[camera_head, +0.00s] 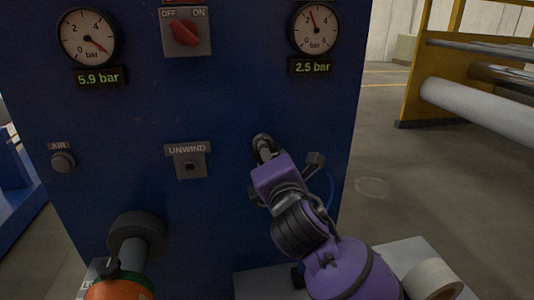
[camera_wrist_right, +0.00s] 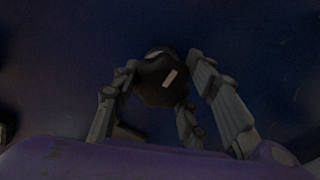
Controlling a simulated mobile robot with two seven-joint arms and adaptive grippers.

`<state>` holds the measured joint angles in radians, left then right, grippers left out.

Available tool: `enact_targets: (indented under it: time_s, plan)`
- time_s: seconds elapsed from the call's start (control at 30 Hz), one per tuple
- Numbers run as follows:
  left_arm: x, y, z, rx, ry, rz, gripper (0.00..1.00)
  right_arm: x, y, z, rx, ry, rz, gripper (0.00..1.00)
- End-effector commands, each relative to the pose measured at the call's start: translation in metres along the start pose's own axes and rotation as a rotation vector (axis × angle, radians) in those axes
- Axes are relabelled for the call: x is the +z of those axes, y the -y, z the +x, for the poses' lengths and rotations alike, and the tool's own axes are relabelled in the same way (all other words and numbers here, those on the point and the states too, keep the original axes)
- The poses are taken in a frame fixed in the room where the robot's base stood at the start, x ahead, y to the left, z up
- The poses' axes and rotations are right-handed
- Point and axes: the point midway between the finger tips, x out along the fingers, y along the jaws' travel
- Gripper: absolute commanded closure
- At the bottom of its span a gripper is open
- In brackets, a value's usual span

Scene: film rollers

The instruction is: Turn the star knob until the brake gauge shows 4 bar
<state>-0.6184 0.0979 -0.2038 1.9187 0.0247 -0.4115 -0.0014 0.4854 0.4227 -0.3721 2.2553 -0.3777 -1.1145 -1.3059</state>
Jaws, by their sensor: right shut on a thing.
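The star knob is a dark, lobed knob (camera_wrist_right: 160,82) with a pale mark on its face, in the middle of the right wrist view. In the head view its dark top (camera_head: 262,141) shows on the blue panel, partly hidden by my right gripper. My purple right gripper (camera_head: 266,155) is shut on the knob, with its grey fingers around it. The upper right gauge (camera_head: 314,28) has a display (camera_head: 312,67) reading 2.5 bar. The upper left gauge (camera_head: 88,38) has a display (camera_head: 98,77) reading 5.9 bar. No gauge name is visible.
The blue panel (camera_head: 120,120) carries a red OFF/ON switch (camera_head: 184,33), an AIR button (camera_head: 63,161) and an UNWIND box (camera_head: 190,164).

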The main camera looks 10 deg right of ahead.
Motion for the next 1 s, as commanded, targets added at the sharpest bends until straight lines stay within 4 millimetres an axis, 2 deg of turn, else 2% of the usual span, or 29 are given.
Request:
enact_targets:
  time_s: [0.2, 0.5, 1.0]
  plan:
    - [-0.0012, -0.0001, -0.0001, 0.0, -0.002, 0.0, 0.52, 0.0032, -0.004, -0.0004, 0.009, 0.004, 0.182, 0.86]
    - [-0.0015, -0.0006, 0.0, 0.0, -0.003, -0.002, 0.52, 0.0042, -0.0037, -0.0004, 0.01, 0.005, 0.346, 0.86]
    - [-0.0019, -0.0009, 0.0, 0.001, -0.003, -0.002, 0.52, 0.0051, -0.0045, -0.0004, 0.013, 0.005, 0.411, 0.86]
